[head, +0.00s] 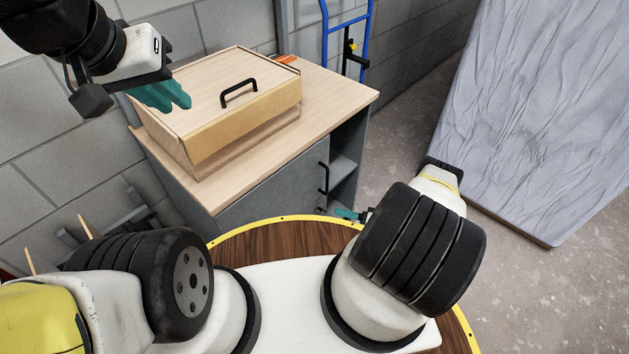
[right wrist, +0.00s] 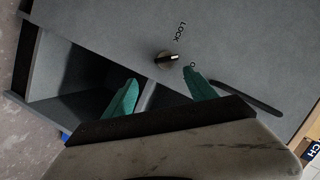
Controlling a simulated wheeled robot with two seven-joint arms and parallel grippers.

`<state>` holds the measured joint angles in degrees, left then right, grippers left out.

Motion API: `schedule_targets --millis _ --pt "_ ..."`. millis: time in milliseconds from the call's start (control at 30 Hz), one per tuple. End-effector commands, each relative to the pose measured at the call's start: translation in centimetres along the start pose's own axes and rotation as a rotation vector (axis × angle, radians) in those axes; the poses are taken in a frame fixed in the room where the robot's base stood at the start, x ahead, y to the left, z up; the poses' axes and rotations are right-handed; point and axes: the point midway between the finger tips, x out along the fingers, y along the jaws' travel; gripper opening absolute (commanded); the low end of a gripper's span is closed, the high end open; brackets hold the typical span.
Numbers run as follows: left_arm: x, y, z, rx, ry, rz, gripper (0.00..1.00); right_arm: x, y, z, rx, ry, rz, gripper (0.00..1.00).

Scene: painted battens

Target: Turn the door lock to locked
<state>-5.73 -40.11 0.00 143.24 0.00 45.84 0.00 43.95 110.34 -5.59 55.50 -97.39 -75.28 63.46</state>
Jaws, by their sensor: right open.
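The door lock is a small round dark knob (right wrist: 166,58) on the grey cabinet door (right wrist: 110,30), with a light bar pointing right in the right wrist view. The word LOCK (right wrist: 181,31) is above right of it; another label, mostly hidden by a finger, is to its right. My right gripper (right wrist: 160,77) is open, its teal fingers below the knob in that view and not around it. In the head view the right gripper (head: 347,214) is mostly hidden behind my arm. My left gripper (head: 184,98) is above the cabinet top's left side; its finger gap is unclear.
A wooden box (head: 222,120) with a black handle stands on the cabinet top (head: 340,88). A black door handle (right wrist: 247,99) is near my right gripper's finger. Open shelves (right wrist: 62,75) adjoin the door. A blue hand truck (head: 325,30) and a wrapped grey panel (head: 545,110) stand behind.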

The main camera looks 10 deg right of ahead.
Motion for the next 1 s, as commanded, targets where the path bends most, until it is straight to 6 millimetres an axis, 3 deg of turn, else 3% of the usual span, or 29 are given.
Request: schedule_targets --millis 167,600,967,1000 --pt "0.0 0.0 0.0 0.000 0.000 0.000 0.19 0.5 -1.1 0.7 0.013 -0.035 -0.051 0.65" --pt "0.0 0.0 0.0 0.000 0.000 0.000 0.19 6.8 -1.4 0.9 0.011 -0.033 -0.048 0.65" --pt "0.0 0.0 0.0 0.000 0.000 0.000 0.19 7.6 -1.4 0.9 0.012 -0.032 -0.047 0.65" --pt "0.0 0.0 0.0 0.000 0.000 0.000 0.19 7.6 -1.4 0.8 0.012 -0.032 -0.047 0.62"
